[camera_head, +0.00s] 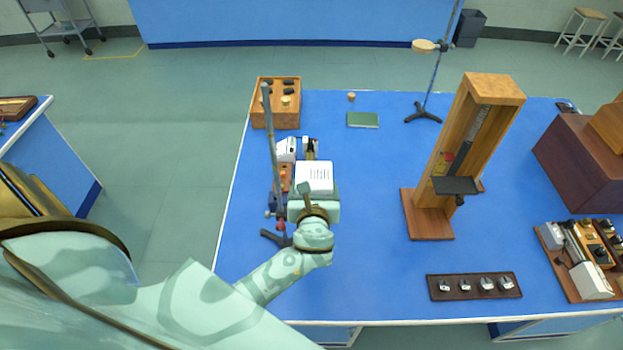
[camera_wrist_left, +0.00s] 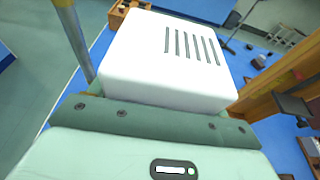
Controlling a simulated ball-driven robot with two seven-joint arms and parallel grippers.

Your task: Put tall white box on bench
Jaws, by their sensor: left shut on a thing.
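The tall white box (camera_head: 314,176) has dark slots on its top face. My left gripper (camera_head: 313,205) is shut on it, above the left part of the blue bench (camera_head: 370,280). In the left wrist view the box (camera_wrist_left: 165,60) fills the space just beyond the gripper's green body (camera_wrist_left: 150,125). The fingertips and the box's lower part are hidden, so I cannot tell whether it touches the bench. My right gripper is not in view.
A metal stand (camera_head: 270,140) rises close left of the box. A wooden crate (camera_head: 276,102) stands behind it. A tall wooden frame (camera_head: 465,150) stands to the right, with a weight tray (camera_head: 474,286) in front. Bench between box and frame is clear.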

